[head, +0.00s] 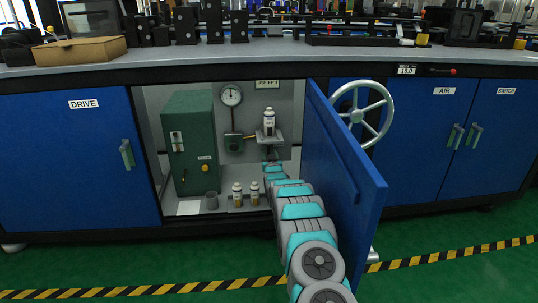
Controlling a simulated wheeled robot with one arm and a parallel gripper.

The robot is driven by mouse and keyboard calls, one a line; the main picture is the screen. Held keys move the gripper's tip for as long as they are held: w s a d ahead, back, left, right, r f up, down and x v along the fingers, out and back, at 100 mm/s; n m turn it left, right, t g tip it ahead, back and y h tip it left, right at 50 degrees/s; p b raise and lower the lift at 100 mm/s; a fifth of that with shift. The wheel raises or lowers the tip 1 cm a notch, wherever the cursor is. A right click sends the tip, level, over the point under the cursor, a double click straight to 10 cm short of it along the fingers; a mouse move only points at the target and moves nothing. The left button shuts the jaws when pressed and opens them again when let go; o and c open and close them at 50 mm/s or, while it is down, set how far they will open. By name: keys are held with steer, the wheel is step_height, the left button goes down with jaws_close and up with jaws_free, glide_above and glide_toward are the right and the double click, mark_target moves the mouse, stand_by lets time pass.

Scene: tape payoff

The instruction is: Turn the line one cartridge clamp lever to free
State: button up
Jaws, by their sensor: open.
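A small bottle-like cartridge (269,122) with a white label stands upright in a bracket (271,142) on the back wall of the open cabinet. I cannot clearly make out the clamp lever at this size. My arm reaches into the cabinet from the lower right, and my gripper (270,160) is at its far end, just below the bracket. The gripper is open, with its fingers small and partly hidden by the wrist. I cannot tell whether it touches anything.
The open blue door (343,170) stands close to the right of my arm. A green box (190,143), a round gauge (232,95) and two small bottles (238,195) are inside the cabinet. A handwheel (387,115) is behind the door. Striped tape (190,288) crosses the floor.

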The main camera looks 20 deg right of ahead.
steer(key=shift+c, duration=0.3)
jaws_close()
stand_by(1.0)
